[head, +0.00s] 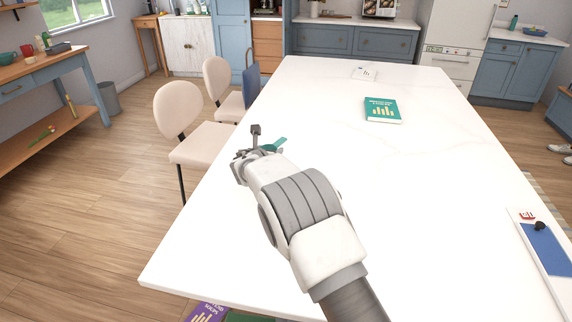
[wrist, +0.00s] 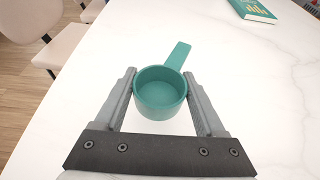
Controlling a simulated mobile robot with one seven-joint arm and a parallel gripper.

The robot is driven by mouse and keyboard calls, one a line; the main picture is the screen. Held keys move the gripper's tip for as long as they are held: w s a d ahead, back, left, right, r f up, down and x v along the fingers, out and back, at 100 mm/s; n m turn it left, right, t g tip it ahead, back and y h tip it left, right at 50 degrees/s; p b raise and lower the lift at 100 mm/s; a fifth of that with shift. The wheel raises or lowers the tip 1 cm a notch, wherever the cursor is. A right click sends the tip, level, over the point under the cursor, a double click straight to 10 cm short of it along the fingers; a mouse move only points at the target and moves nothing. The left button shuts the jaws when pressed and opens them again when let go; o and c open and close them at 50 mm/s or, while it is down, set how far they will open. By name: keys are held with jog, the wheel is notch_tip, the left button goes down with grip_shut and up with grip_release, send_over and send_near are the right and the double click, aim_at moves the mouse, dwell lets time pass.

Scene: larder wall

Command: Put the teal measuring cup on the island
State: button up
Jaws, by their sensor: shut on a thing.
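The teal measuring cup (wrist: 160,98) sits upright between the two fingers of my gripper (wrist: 160,105) in the wrist view, its handle pointing away to the upper right. My gripper is shut on the cup's sides. In the head view my gripper (head: 250,150) is over the left edge area of the white island (head: 330,95), and only a teal bit of the cup (head: 279,142) shows past it. The island top lies below the cup. I cannot tell whether the cup touches it.
A teal book (head: 382,110) and a small white card (head: 364,73) lie on the island. A blue-and-white item (head: 545,248) lies at the right edge. Cream chairs (head: 186,115) stand along the left side. The middle of the island top is clear.

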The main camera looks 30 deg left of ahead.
jog(key=w+d+f, duration=0.2)
jog(key=d, duration=0.1)
jog(key=shift+w+f, duration=0.3)
jog(key=shift+w, duration=0.1)
jog(key=shift+f, duration=1.9)
jog(key=shift+f+b, duration=0.2)
jog(key=shift+b, duration=0.2)
jog(key=o, duration=1.3)
jog(key=shift+o, duration=0.2)
jog(key=shift+s+r, duration=0.1)
jog(key=shift+r, duration=0.15)
jog(key=v, duration=1.1)
jog(key=shift+s+d+r+b, duration=0.1)
jog(key=shift+s+r+b, duration=0.05)
jog(key=shift+s+b, duration=0.25)
